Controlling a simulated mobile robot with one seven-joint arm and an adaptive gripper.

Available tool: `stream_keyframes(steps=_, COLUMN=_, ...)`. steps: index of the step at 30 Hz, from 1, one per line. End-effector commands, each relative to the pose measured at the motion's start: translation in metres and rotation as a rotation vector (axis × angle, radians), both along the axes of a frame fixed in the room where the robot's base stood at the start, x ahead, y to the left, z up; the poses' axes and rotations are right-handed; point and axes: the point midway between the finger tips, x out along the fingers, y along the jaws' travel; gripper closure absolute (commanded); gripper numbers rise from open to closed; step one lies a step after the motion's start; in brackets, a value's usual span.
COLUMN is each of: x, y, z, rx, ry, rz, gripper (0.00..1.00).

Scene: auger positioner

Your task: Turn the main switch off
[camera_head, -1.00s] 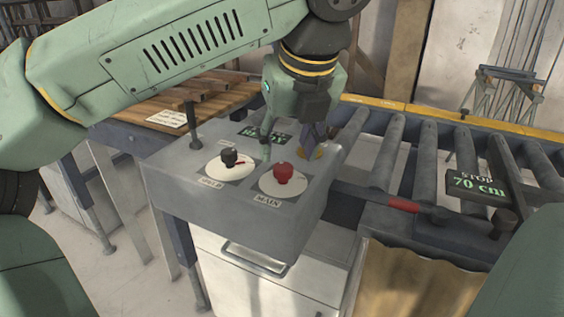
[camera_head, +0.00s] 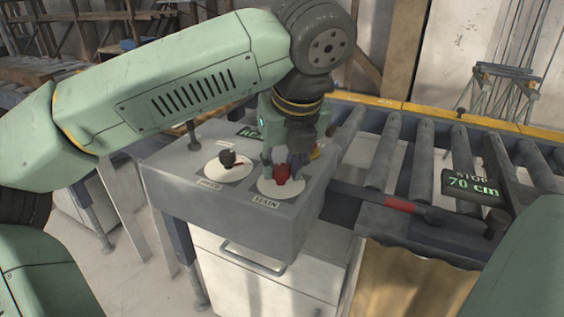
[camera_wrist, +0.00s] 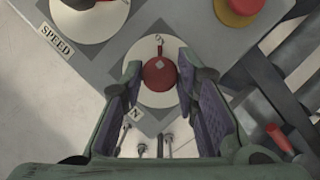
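The red main switch knob (camera_head: 281,173) sits on a round white dial (camera_head: 266,187) at the front right of the grey control box (camera_head: 215,215), above a label reading MAIN. In the wrist view the red knob (camera_wrist: 159,73) shows between my fingers, with a thin pointer on it toward the top. My gripper (camera_head: 284,160) is over the knob. Contact is not visible.
A black speed knob (camera_head: 228,157) on its own white dial is left of the main switch. A red button on yellow (camera_wrist: 238,8) is behind it to the right.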

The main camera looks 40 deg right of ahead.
Motion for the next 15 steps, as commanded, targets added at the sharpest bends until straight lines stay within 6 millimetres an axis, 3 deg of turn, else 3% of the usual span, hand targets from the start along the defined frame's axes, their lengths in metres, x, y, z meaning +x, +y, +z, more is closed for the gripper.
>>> stream_keyframes(steps=11, x=0.0, y=0.0, z=0.0002, rx=0.0, ry=0.0, rz=0.0, gripper=0.99)
stream_keyframes(steps=15, x=0.0, y=0.0001, z=0.0, rx=-0.001, ry=0.0, rz=-0.004, gripper=1.0)
